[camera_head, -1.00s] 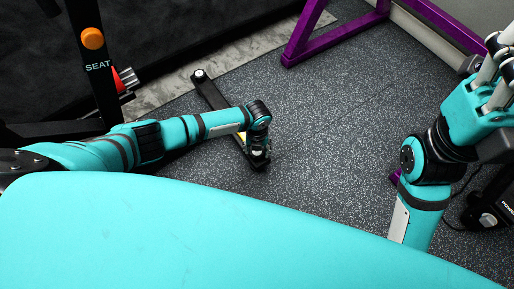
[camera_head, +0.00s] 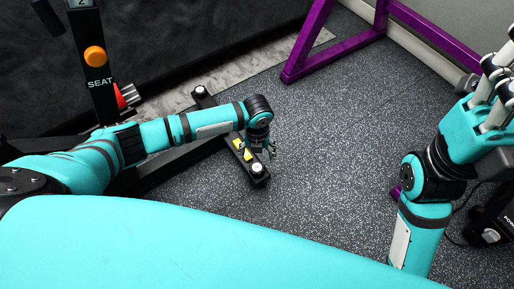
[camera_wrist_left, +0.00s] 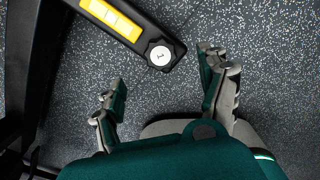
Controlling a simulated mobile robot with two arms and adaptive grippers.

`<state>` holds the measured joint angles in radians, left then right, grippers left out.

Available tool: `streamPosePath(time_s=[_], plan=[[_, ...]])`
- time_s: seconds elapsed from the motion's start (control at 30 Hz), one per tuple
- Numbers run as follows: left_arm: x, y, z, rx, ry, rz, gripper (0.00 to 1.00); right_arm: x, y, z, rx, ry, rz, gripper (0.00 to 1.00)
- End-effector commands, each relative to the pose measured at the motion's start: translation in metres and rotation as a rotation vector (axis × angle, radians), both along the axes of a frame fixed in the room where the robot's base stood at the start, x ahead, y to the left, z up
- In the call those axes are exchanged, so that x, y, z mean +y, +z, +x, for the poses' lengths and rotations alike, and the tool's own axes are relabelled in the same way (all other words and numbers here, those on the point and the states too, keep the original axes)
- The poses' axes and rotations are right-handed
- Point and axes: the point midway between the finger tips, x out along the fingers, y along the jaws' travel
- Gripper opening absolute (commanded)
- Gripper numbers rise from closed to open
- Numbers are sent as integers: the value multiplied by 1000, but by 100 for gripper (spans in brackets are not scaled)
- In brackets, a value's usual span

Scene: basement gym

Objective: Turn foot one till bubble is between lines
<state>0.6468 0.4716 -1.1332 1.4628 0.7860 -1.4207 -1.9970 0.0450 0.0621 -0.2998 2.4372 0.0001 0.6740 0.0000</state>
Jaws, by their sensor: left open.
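A black bar (camera_head: 220,118) lies on the floor in the head view. Its near end carries a round pale foot knob (camera_head: 257,168), which the left wrist view shows as a white disc (camera_wrist_left: 160,55) marked 1. A yellow level (camera_head: 246,155) sits on the bar beside that knob, also in the left wrist view (camera_wrist_left: 113,16); I cannot make out its bubble. My left gripper (camera_head: 268,152) is open and empty, just above and beside the near knob. In the left wrist view the knob lies between and ahead of its spread fingers (camera_wrist_left: 162,72). My right gripper (camera_head: 492,82) is raised at right, its opening unclear.
A second round knob (camera_head: 200,90) tops the bar's far end. A purple frame (camera_head: 335,48) stands behind. A black post marked SEAT (camera_head: 98,83), with an orange knob, rises at left. A turquoise surface (camera_head: 170,240) fills the front. Speckled floor right of the bar is clear.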

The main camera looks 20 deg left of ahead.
Motion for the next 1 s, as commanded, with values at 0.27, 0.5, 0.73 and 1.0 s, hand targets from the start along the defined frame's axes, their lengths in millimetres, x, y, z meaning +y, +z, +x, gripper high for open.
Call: streamPosePath(time_s=[0.27, 0.5, 0.73, 1.0], plan=[[0, 27, 0, 1, 0, 1, 76, 0, 0, 0, -1, 0, -1, 40], [0, 29, -1, 2, 0, 0, 76, 0, 0, 0, -1, 0, -1, 40], [0, 28, -1, 2, 0, 0, 76, 0, 0, -1, -1, 0, -1, 40], [-41, 36, 2, -78, 75, -138, 76, 0, 0, 1, 13, 0, 0, 40]])
